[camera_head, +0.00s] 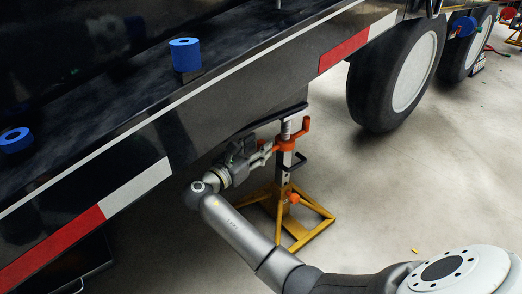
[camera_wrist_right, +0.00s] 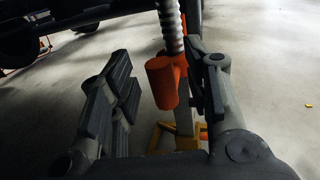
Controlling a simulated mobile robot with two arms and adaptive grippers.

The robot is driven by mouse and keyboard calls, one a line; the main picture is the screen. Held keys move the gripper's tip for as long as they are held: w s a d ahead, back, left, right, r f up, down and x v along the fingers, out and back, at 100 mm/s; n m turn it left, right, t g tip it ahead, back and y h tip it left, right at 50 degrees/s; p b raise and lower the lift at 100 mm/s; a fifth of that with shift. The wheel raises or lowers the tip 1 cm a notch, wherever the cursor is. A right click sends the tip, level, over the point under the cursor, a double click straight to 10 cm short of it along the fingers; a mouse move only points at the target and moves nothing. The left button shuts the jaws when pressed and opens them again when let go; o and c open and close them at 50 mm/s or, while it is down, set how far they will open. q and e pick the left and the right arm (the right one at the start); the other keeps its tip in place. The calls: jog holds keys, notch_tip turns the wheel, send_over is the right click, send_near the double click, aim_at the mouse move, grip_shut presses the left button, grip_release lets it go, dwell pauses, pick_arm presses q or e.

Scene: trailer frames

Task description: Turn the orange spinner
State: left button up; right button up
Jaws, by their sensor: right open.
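The orange spinner (camera_head: 288,140) sits on the threaded post of a jack stand with a yellow base (camera_head: 297,234), under the trailer's lower edge. In the right wrist view, the spinner's orange cylindrical handle (camera_wrist_right: 162,84) hangs between the two fingers, with gaps visible on both sides. The ribbed screw (camera_wrist_right: 170,28) rises behind it. My right gripper (camera_head: 262,154) is open, at the left side of the spinner in the head view. No grasp shows; I cannot tell how deep the handle is between the fingers. My left gripper is not in view.
The dark trailer (camera_head: 245,95) with a red and white stripe spans above the stand and my right arm. A large wheel (camera_head: 399,78) stands at the right. Blue rolls (camera_head: 185,55) sit on the trailer ledge. The grey floor right of the stand is mostly clear.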

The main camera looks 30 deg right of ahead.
jog(key=shift+b+x, duration=0.35)
jog(key=shift+x, duration=0.75)
jog(key=shift+c, duration=0.2)
grip_shut()
